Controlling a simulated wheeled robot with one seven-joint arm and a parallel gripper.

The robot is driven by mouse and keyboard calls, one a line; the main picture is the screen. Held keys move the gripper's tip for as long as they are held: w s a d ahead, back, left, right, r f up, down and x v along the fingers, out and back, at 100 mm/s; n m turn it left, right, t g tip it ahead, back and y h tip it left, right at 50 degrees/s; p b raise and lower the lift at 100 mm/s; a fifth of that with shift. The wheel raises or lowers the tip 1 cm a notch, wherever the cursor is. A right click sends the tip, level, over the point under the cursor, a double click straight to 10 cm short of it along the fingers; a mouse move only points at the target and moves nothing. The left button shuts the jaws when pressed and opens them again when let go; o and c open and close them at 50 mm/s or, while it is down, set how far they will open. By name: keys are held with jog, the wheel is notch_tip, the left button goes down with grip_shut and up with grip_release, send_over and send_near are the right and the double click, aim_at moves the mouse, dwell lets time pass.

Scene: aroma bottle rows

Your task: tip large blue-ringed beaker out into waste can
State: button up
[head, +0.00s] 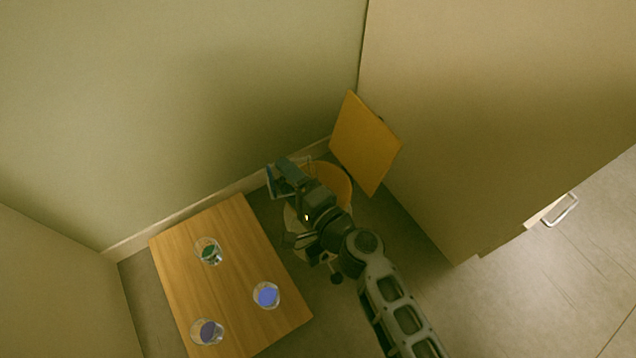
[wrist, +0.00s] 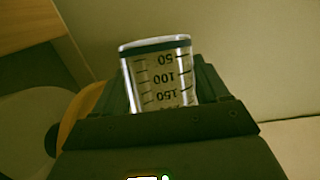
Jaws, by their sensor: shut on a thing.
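My gripper (head: 290,178) is shut on a clear beaker (wrist: 160,78), which fills the middle of the wrist view. The beaker has a dark bluish ring at its upper end in that view, and its numbers read upside down. I see no coloured liquid in the visible part; the lower part is hidden by my gripper. In the head view the beaker (head: 273,184) shows only as a small bluish edge. The waste can, seemingly the round orange-rimmed container (head: 343,183), is partly hidden behind my gripper and arm; its orange side also shows in the wrist view (wrist: 80,112).
A wooden table (head: 225,225) at the left bears beakers with green (head: 209,252), blue (head: 266,295) and violet-blue (head: 207,331) contents. An orange panel (head: 365,143) stands up beside the cabinet (head: 480,120). A pale round thing (head: 293,220) is partly under my arm. Walls close off the back.

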dwell(0.3)
jog(key=shift+s+a+r+n+h+p, duration=0.1)
jog(key=shift+a+r+n+h+p, duration=0.2)
jog(key=shift+n+p, duration=0.4)
jog(key=shift+s+a+f+n+h+p, duration=0.15)
jog(key=shift+a+n+h+p, duration=0.35)
jog(key=shift+n+p, duration=0.55)
jog(key=shift+s+a+f+n+h+p, duration=0.1)
jog(key=shift+a+n+h+p, duration=0.25)
jog(key=shift+p, duration=0.85)
jog(key=shift+f+g, duration=0.2)
jog(key=shift+g, duration=0.1)
